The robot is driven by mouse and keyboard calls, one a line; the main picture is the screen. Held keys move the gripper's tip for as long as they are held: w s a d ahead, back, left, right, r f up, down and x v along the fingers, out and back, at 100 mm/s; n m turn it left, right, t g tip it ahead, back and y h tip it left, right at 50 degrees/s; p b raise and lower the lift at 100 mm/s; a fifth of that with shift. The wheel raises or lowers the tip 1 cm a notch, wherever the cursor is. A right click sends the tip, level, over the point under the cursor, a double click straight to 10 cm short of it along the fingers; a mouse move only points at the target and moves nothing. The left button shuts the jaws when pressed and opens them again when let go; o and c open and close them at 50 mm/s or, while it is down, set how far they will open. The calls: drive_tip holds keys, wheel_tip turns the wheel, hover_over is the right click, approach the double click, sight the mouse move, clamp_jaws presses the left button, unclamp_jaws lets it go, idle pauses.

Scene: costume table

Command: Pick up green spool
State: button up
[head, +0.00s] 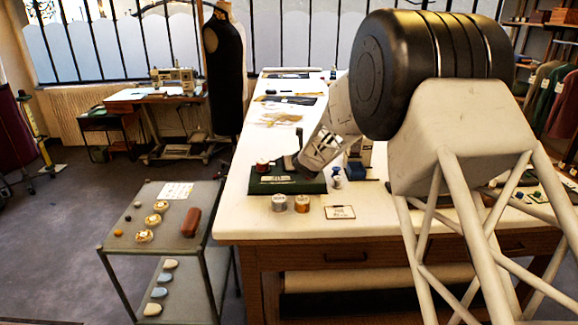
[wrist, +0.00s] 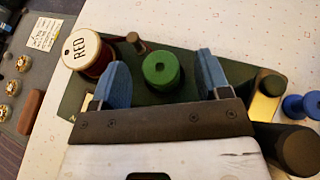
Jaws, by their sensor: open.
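The green spool (wrist: 162,71) stands on a dark green board (wrist: 82,97) in the wrist view. My gripper (wrist: 161,62) is open, with one blue finger on each side of the green spool and a visible gap on both sides. I cannot tell how far the fingertips are above the board. In the head view my gripper (head: 293,166) is over the green board (head: 287,186). The green spool cannot be made out there, behind my gripper.
A spool marked RED (wrist: 84,52) stands just left of my left finger. A bare peg (wrist: 136,42) is between it and the green spool. A blue spool (wrist: 306,106) is off the board at right.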

drive_tip(key=shift+c, duration=0.2)
idle(0.3)
drive_tip(key=c, duration=1)
drive_tip(key=shift+c, duration=0.2)
drive_tip(key=shift+r, duration=1.7)
drive_tip(key=s+d+r, duration=0.1)
drive_tip(key=s+d, duration=0.1)
drive_tip(key=s, duration=1.3)
drive_tip(key=shift+s+d+r, duration=0.15)
drive_tip(key=shift+s+r, duration=0.15)
drive_tip(key=shift+s, duration=0.1)
drive_tip(key=shift+d, duration=0.1)
